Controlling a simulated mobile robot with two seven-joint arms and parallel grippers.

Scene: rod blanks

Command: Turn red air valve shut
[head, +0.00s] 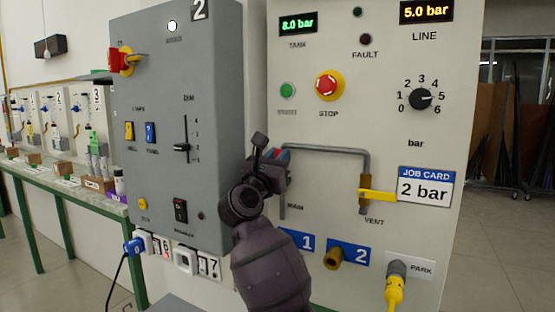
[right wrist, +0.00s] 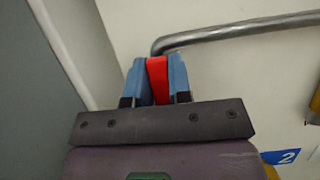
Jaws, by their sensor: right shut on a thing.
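The red air valve handle (right wrist: 157,80) is a red strip between the two blue finger pads in the right wrist view. The gripper hides most of the valve body and the handle's direction. My left gripper is not in view.
A yellow VENT handle (head: 377,195) points right beside the job card (head: 425,187) reading 2 bar. The LINE display (head: 427,12) reads 5.0 bar and the TANK display (head: 298,24) 8.0 bar. A grey cabinet (head: 178,130) stands close on the left. A red stop button (head: 327,85) sits above the pipe.

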